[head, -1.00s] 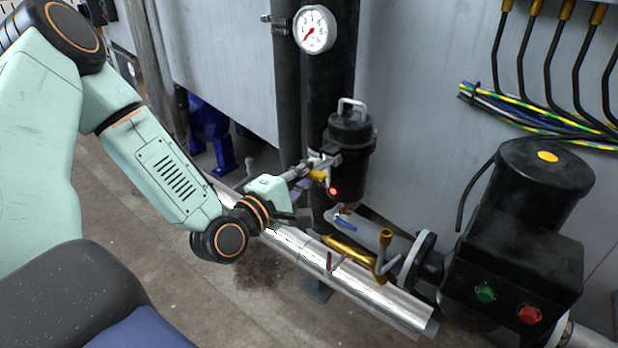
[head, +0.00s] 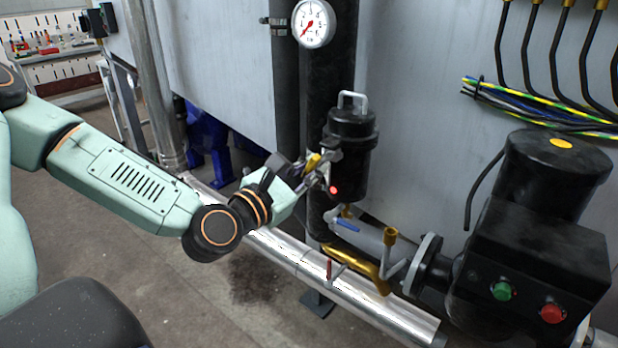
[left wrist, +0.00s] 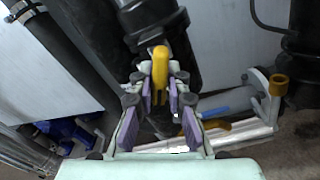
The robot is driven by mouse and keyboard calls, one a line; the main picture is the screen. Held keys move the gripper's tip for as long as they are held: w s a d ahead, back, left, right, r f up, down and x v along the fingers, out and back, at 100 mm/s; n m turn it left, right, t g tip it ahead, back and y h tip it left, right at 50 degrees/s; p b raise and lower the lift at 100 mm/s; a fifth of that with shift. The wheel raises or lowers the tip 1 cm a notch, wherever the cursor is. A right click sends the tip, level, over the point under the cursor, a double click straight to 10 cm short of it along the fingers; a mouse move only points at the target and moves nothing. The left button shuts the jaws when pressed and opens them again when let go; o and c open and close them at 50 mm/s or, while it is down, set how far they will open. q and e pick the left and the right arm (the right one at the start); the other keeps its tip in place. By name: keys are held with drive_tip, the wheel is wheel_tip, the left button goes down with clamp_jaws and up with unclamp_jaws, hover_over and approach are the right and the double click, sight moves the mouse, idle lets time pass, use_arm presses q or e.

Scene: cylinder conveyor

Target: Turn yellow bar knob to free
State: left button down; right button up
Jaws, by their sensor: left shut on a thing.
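The yellow bar knob (head: 312,161) sits on the side of the black canister (head: 350,140) on the dark vertical pipe. In the left wrist view the knob (left wrist: 160,68) stands between the fingertips. My left gripper (head: 318,170) is shut on the knob, its fingers with purple pads on both sides of it; it also shows in the left wrist view (left wrist: 160,90). A red light shows just below the gripper in the head view. My right gripper is not in view.
A silver pipe (head: 300,258) with small valve handles runs below my left arm. A black motor box (head: 540,255) with green and red buttons stands at the right. A pressure gauge (head: 313,23) hangs above the canister. Open floor lies at the lower left.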

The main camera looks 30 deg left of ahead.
use_arm(q)
drive_tip(key=shift+d+f+n+b, duration=0.1)
drive_tip(key=shift+d+n+b, duration=0.1)
drive_tip(key=shift+n+b, duration=1.3)
drive_tip(key=shift+n+p, duration=0.35)
drive_tip(key=shift+n, duration=0.25)
drive_tip(key=c, duration=1.4)
unclamp_jaws()
drive_tip(key=shift+o, duration=0.2)
